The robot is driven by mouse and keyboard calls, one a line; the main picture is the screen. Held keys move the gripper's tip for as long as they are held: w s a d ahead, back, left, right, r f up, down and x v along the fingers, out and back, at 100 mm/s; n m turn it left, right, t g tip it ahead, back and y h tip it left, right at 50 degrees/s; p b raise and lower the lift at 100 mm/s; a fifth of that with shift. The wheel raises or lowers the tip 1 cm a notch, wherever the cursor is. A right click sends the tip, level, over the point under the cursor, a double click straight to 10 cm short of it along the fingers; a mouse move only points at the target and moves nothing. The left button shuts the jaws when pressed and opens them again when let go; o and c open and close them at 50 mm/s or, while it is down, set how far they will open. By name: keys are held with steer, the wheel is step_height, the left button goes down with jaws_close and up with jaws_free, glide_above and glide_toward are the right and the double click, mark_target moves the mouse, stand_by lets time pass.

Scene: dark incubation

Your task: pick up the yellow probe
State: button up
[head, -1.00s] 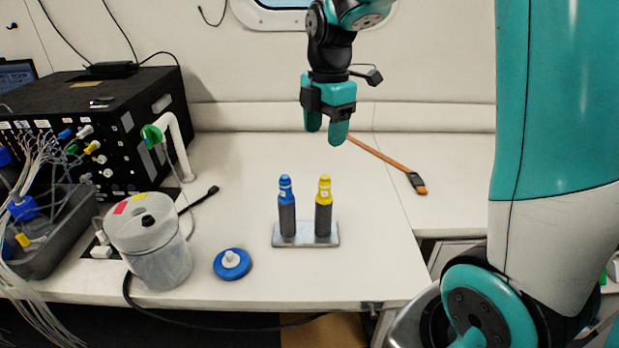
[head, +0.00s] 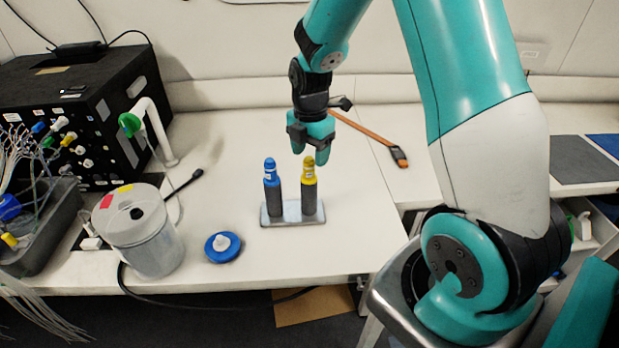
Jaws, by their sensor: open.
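The yellow probe (head: 309,187) has a yellow top and a dark grey lower body. It stands upright in a small metal holder (head: 292,221) on the white bench. A blue probe (head: 272,188) of the same shape stands upright just left of it in the holder. My gripper (head: 310,152) is open, with its teal fingers pointing down. In the picture the fingertips show right at the top of the yellow probe. I cannot tell from this one view whether they are above it or behind it.
A lidded clear jar (head: 140,232) and a blue round cap (head: 222,246) stand left of the holder. A black box with cables (head: 110,110) is at the left. An orange tool (head: 365,132) lies behind. The bench (head: 345,240) right of the holder is clear.

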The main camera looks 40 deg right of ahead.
steer(key=shift+w+f+p, duration=0.2)
steer(key=shift+f+p, duration=0.95)
steer(key=shift+f, duration=1.35)
steer(key=c, duration=1)
